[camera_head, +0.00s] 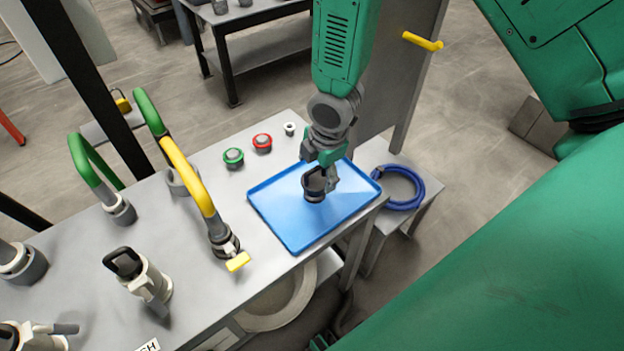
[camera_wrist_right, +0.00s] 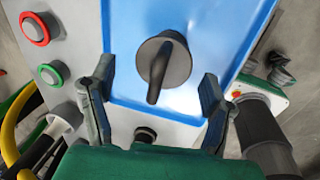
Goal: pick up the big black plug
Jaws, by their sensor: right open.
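The big black plug (camera_head: 314,188), a round dark disc with a bar handle, sits on the blue tray (camera_head: 291,232). My right gripper (camera_head: 323,168) is over the tray, right at the plug, and partly covers it in the head view. In the right wrist view the plug (camera_wrist_right: 174,66) lies between the two spread fingers of my right gripper (camera_wrist_right: 158,76), with a visible gap on each side. The gripper is open and holds nothing. My left gripper is not in view.
The grey table (camera_head: 205,285) carries the tray near its right end. Green (camera_head: 233,157) and red (camera_head: 262,143) ringed fittings stand beside the tray. A yellow-green hose (camera_head: 190,178) and a black-handled valve (camera_head: 142,275) stand to the left. A blue hose coil (camera_head: 402,187) lies right.

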